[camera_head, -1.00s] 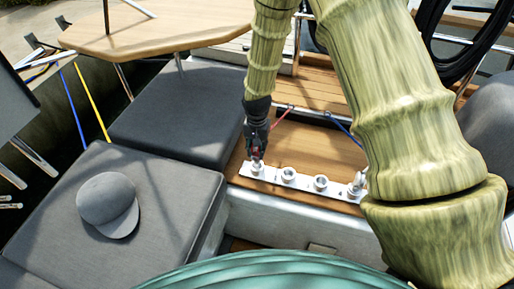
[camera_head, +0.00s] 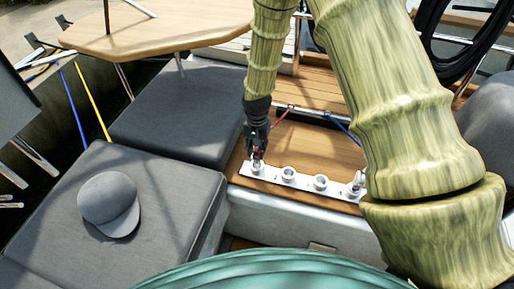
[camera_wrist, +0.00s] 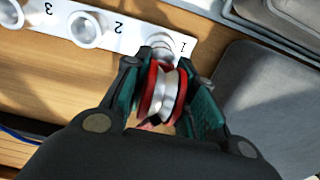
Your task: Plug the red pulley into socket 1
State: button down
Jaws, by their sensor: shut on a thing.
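The red pulley (camera_wrist: 161,92), red-rimmed with a pale middle, is between the fingers of my gripper (camera_wrist: 166,98) in the wrist view. My gripper is shut on it. The white socket strip (camera_wrist: 120,32) carries printed numbers. Socket 1 (camera_wrist: 161,42) lies just beyond the pulley, partly hidden by it; I cannot tell whether the pulley's end is inside it. Socket 2 (camera_wrist: 86,30) is an empty ring. In the head view, my gripper (camera_head: 257,158) points down at the left end of the strip (camera_head: 272,175), and the pulley is mostly hidden.
Two more rings, socket 2 (camera_head: 288,174) and socket 3 (camera_head: 321,182), look empty. A metal fitting (camera_head: 357,184) stands at the strip's right end. Grey cushions (camera_head: 175,115) and a cap (camera_head: 108,204) lie left. A red line (camera_head: 283,117) and blue line (camera_head: 342,128) run behind.

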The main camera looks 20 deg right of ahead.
aim_at(257, 156)
jog(key=shift+f+b, duration=1.15)
jog(key=shift+f, duration=1.35)
dwell(0.3)
jog(key=c, duration=1.1)
grip_release()
jog(key=shift+r, duration=0.1)
notch_tip(257, 156, up, 12)
jog(key=shift+f, duration=0.1)
